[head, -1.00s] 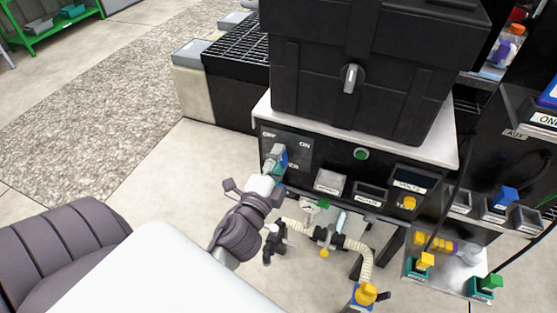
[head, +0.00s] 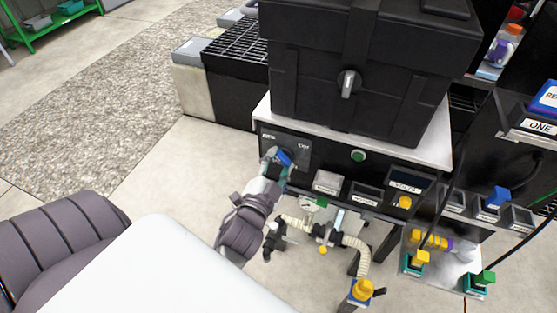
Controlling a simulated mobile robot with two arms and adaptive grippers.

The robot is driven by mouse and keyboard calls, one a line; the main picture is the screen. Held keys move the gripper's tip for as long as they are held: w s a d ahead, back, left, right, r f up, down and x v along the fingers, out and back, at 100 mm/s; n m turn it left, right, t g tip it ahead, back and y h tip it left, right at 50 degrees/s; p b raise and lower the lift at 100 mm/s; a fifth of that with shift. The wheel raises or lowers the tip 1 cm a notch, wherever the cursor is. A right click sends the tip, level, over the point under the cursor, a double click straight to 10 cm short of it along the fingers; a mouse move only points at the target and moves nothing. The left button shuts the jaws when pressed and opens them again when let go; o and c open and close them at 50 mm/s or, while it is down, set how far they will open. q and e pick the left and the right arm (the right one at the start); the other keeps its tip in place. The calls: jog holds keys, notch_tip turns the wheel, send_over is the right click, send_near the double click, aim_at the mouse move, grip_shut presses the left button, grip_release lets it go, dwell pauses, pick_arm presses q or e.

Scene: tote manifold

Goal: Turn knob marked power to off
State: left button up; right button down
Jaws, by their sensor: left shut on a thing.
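The power knob (head: 284,157) shows as a small blue piece on the dark front panel (head: 298,150), below small OFF and ON labels at the panel's left end. My left gripper (head: 274,164) reaches up from below and is shut on this knob. Its fingers and wrist cover much of the knob and the marking under it, so the exact pointer direction is hard to tell. My right gripper is not in view.
A large black case (head: 355,70) with a grey latch knob (head: 348,84) stands on the panel's white top. Hoses and a yellow-capped fitting (head: 361,289) hang below.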

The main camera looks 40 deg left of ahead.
aim_at(282, 126)
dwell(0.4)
pick_arm(q)
jog(key=o, duration=1.2)
jog(key=shift+c, duration=0.2)
notch_tip(282, 126, up, 10)
jog(key=shift+f, duration=0.15)
